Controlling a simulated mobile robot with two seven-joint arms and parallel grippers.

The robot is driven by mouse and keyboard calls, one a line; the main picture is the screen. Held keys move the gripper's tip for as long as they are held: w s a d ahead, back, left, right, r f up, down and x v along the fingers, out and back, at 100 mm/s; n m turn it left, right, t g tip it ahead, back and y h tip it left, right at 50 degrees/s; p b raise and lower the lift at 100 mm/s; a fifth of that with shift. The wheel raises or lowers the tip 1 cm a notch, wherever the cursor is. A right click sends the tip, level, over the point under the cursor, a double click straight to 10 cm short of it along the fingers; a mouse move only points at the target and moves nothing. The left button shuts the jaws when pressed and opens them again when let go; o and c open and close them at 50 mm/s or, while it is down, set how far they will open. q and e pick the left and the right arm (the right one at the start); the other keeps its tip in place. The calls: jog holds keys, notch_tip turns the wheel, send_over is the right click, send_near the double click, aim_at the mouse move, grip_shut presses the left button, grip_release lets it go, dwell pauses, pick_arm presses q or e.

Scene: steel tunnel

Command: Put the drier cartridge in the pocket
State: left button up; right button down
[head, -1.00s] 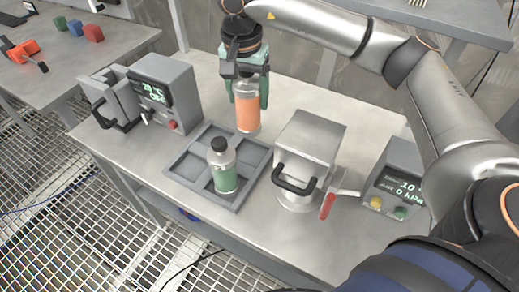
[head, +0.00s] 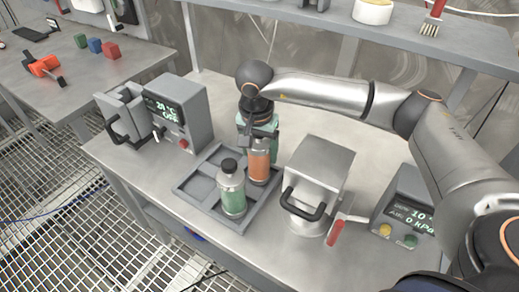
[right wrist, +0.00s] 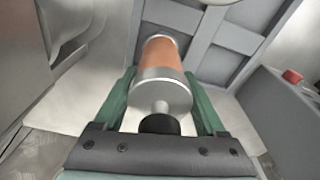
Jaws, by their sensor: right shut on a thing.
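The drier cartridge with orange fill (head: 259,165) is upright in my right gripper (head: 258,143), whose green fingers are shut around its upper part. Its lower end is at the back right pocket of the grey divided tray (head: 201,188); I cannot tell whether it touches the pocket floor. In the right wrist view the orange cartridge (right wrist: 163,58) points down between the fingers, with tray dividers (right wrist: 215,30) beside it. A second cartridge, green with a black cap (head: 232,192), stands in a front pocket of the tray. My left gripper is not in view.
A metal chamber with a black handle (head: 318,180) stands close on the tray's right. A grey heater box with a display (head: 180,110) is at its left. A pressure box (head: 405,212) is farther right. A shelf (head: 330,22) runs behind.

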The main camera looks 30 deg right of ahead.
jog(key=shift+f, duration=0.1)
grip_release()
jog(key=r, duration=0.8)
jog(key=s+a+r, duration=0.1)
jog(key=r, duration=0.3)
jog(key=shift+r, duration=0.1)
